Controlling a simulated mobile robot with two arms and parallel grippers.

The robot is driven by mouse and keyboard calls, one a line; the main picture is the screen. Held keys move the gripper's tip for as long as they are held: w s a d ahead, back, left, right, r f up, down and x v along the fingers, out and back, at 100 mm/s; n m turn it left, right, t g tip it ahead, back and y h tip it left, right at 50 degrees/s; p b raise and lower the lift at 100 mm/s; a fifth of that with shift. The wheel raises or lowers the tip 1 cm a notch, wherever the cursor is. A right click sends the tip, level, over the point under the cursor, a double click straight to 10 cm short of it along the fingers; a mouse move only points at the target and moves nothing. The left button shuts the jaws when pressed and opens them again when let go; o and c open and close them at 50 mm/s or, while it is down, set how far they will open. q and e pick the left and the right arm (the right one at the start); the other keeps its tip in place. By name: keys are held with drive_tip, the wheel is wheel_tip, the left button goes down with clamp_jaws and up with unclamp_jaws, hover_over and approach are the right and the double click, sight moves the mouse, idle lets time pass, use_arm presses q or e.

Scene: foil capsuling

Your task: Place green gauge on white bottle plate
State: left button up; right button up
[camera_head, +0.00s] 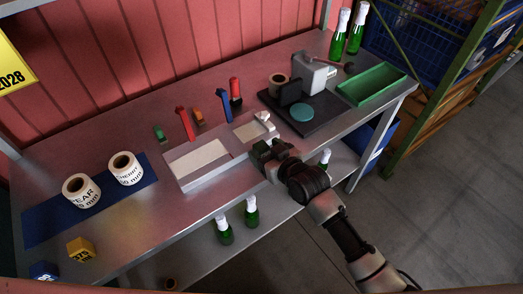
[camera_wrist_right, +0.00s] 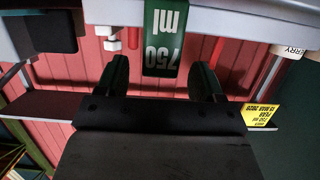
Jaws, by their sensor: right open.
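The green gauge (camera_wrist_right: 165,40) is a green block marked "750 ml", upside down in the right wrist view. It shows between and beyond the spread fingers of my right gripper (camera_wrist_right: 158,80), against a white surface at the top. The fingers are open and stand apart from its sides. In the head view, my right gripper (camera_head: 262,151) is at the front edge of a white plate-like fixture (camera_head: 214,178) with two pale recesses, and the gauge cannot be told clearly from the dark jaws. Which part is the bottle plate is unclear. My left gripper is not in view.
A yellow block (camera_head: 82,249) and a blue block (camera_head: 45,271) sit at the front left. Label rolls (camera_head: 124,168) stand on a blue mat (camera_head: 45,222). Red and blue upright tools (camera_head: 184,124) stand behind the fixture. A black base (camera_head: 318,125) and green tray (camera_head: 371,86) are right.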

drive_tip(key=shift+x, duration=1.4)
drive_tip(key=shift+s, duration=0.1)
drive_tip(key=c, duration=1.1)
drive_tip(key=shift+r, duration=0.1)
